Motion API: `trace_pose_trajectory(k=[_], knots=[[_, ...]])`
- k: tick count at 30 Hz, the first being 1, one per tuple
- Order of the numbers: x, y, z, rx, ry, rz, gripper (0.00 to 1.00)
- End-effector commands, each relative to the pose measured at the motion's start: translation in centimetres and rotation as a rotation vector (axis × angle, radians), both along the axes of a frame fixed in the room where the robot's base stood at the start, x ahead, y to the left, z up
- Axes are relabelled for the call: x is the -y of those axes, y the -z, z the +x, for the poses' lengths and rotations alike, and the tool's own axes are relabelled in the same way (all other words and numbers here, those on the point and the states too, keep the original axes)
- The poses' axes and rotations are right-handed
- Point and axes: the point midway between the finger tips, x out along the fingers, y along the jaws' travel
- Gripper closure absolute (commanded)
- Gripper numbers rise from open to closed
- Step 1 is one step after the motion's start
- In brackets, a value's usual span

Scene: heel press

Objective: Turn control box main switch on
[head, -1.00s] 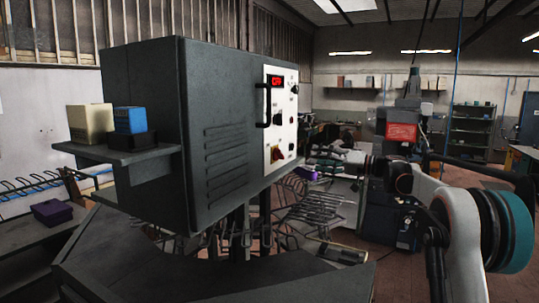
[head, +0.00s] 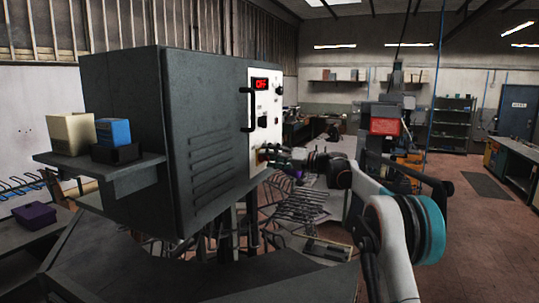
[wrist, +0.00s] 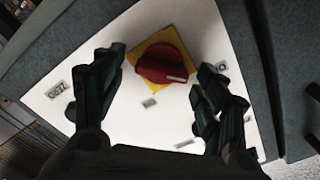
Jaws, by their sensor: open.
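The control box (head: 205,130) is a large dark grey cabinet with a white front panel (head: 263,110). Its red display (head: 261,84) reads OFF. In the wrist view, the main switch (wrist: 163,65) is a red rotary knob on a yellow square plate (wrist: 187,82), with a pale mark near its right end. My gripper (wrist: 161,76) is open, its dark fingers on the left and right of the knob with gaps between. Contact with the panel cannot be told. In the head view, my gripper (head: 275,156) is at the panel's lower part and partly hides the switch.
A black handle (head: 245,109) stands out from the box's front edge. A side shelf (head: 100,165) carries a cream box (head: 71,134) and a blue box (head: 113,131). Wire racks (head: 300,205) lie below my arm. The floor at right is open.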

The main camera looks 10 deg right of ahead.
Motion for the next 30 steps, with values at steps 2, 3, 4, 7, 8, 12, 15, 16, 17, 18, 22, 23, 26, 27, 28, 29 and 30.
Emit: trace_pose_trajectory(k=[2, 3, 4, 7, 8, 12, 15, 16, 17, 18, 22, 23, 26, 27, 28, 29, 30], knots=[[-0.32, -0.03, 0.21, 0.000, 0.000, 0.000, 0.33], [-0.39, -0.01, 0.26, 0.000, 0.000, 0.000, 0.33], [-0.42, 0.00, 0.29, 0.000, 0.000, 0.000, 0.33], [-0.45, 0.03, 0.31, 0.000, 0.000, 0.000, 0.33], [-0.45, 0.03, 0.31, 0.000, 0.000, 0.000, 0.33], [-0.43, 0.03, 0.29, 0.000, 0.000, 0.000, 0.42], [-0.42, 0.03, 0.29, 0.000, 0.000, 0.000, 0.65], [-0.41, 0.03, 0.28, 0.000, 0.000, 0.000, 0.72], [-0.41, 0.03, 0.28, 0.000, 0.000, 0.000, 0.77], [-0.41, 0.03, 0.28, 0.000, 0.000, 0.000, 0.78], [-0.40, 0.04, 0.28, -0.001, 0.000, 0.001, 0.78], [-0.40, 0.04, 0.29, -0.002, 0.000, 0.002, 0.78], [-0.38, 0.08, 0.29, -0.012, 0.000, 0.009, 0.78], [-0.38, 0.10, 0.29, -0.019, 0.000, 0.014, 0.78], [-0.38, 0.11, 0.29, -0.026, 0.000, 0.019, 0.78], [-0.38, 0.13, 0.30, -0.034, 0.000, 0.025, 0.78], [-0.37, 0.16, 0.31, -0.047, 0.000, 0.034, 0.78]])
